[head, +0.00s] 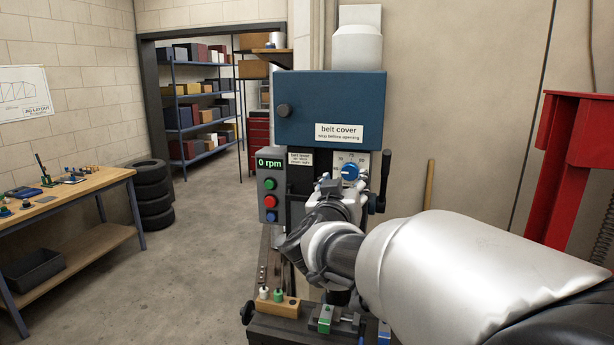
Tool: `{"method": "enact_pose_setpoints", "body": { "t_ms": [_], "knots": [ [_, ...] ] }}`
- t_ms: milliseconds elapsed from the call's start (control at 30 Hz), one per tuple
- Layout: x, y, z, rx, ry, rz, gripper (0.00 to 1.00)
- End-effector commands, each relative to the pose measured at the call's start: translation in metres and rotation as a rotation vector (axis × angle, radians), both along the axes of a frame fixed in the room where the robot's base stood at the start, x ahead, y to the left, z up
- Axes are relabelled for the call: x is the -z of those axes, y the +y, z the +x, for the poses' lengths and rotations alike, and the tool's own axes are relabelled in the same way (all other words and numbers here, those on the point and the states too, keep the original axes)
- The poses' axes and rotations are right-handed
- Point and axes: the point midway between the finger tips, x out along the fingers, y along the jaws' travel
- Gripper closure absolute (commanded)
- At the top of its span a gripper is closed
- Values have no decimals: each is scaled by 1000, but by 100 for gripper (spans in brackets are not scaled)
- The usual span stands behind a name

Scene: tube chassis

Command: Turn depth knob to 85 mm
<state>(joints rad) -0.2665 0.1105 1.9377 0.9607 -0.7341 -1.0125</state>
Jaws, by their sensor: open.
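The blue depth knob (349,172) sits on a white dial plate (340,160) on the front of the drill press, below the belt cover. Small numbers ring the plate, and they are too small to read surely. I cannot tell which number the knob points at. My gripper (331,186) is open, just below and left of the knob. Its fingertips appear close to the dial plate's lower edge. I cannot tell whether they touch the knob. My wrist and arm hide the machine below the dial.
The blue belt cover (330,108) overhangs the dial. A control box (270,185) reading 0 rpm stands left of the gripper. A black lever (384,175) is close on the right. Below are a vise (325,317) and a wooden block (277,304) with small parts. A red frame (575,140) stands right.

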Motion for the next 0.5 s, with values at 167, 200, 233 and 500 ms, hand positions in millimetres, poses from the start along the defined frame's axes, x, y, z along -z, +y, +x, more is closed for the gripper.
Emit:
{"method": "enact_pose_setpoints", "body": {
  "t_ms": [167,200,233,500],
  "knots": [
    [1,-13,38,2,0,0,46],
    [1,-15,44,2,0,0,46],
    [1,-17,49,2,0,0,46],
    [0,-25,76,-1,0,0,46]
  ]
}}
